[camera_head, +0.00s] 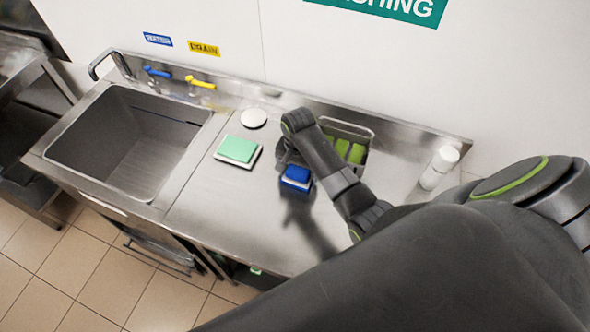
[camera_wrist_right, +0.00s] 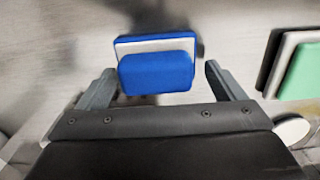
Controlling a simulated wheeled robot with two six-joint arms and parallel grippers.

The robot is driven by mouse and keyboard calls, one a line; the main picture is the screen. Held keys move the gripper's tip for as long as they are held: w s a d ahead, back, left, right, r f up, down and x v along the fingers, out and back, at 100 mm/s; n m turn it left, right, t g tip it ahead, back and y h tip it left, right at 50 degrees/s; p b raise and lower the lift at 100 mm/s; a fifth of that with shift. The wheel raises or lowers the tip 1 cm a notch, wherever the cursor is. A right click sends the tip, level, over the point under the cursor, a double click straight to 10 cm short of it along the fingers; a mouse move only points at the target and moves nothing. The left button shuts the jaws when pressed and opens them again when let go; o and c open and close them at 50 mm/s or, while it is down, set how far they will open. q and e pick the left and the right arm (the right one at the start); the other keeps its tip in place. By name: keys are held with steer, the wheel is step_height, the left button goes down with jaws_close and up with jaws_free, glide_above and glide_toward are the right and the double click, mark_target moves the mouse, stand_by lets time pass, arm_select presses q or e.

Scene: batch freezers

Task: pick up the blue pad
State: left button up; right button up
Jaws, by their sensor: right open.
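The blue pad (camera_head: 297,175) lies on the steel counter, right of the green pad, partly beside my right arm in the head view. In the right wrist view the blue pad (camera_wrist_right: 157,73) has a white layer and sits just ahead of and between the fingers. My right gripper (camera_wrist_right: 160,88) is open, with one finger to each side of the pad and nothing held. In the head view the right gripper (camera_head: 285,158) is mostly hidden behind its own wrist. My left gripper is not in view.
A green pad (camera_head: 237,149) on a white base lies to the left, with a round white item (camera_head: 253,118) behind it. A sink (camera_head: 127,140) is further left. A wire rack (camera_head: 347,132) with green items and a white bottle (camera_head: 439,167) stand right. The front counter is clear.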

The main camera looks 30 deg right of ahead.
mark_target(298, 170)
steer(key=shift+s+a+r, duration=0.1)
steer(key=shift+s+r, duration=0.05)
steer(key=shift+s, duration=0.05)
steer(key=shift+s+a+r, duration=0.1)
steer(key=shift+s+r, duration=0.05)
steer(key=shift+s, duration=0.05)
steer(key=shift+c, duration=0.7)
steer(key=shift+s, duration=0.1)
steer(key=shift+c, duration=2.5)
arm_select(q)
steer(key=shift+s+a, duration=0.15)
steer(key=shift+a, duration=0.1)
arm_select(e)
steer(key=c, duration=0.5)
steer(key=shift+o, duration=0.2)
